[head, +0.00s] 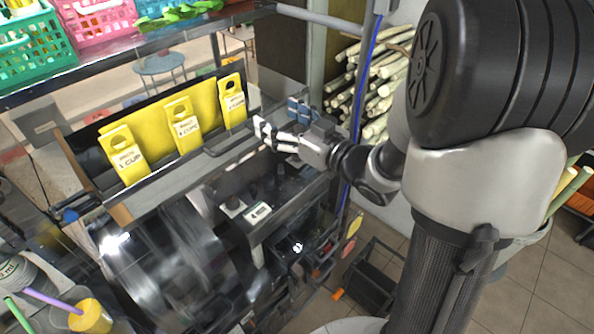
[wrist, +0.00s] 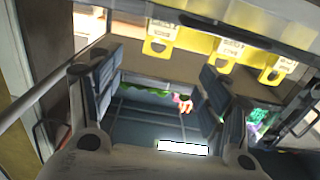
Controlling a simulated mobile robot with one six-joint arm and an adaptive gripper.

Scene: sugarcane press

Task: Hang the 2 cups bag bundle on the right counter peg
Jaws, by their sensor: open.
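Three yellow bag bundles with holed tabs hang in a row on the rack. The left one (head: 124,155) reads 1 CUP. The middle one (head: 184,127) has a CUPS label that looks like 2. The right one (head: 233,102) has a label too small to read surely. All three also show along the top of the wrist view, where the middle bundle (wrist: 228,48) is partly cut by the yellow backing. My gripper (head: 279,119) is open and empty, just right of the right bundle and apart from it. Its spread fingers show in the wrist view (wrist: 160,85). I cannot make out the right counter peg.
A shiny metal drum (head: 165,265) and a dark control box (head: 262,190) lie below the rack. Coloured baskets (head: 32,45) stand on the shelf above. Cut cane (head: 375,85) is stacked behind my gripper. A cup with straws (head: 85,315) is at lower left.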

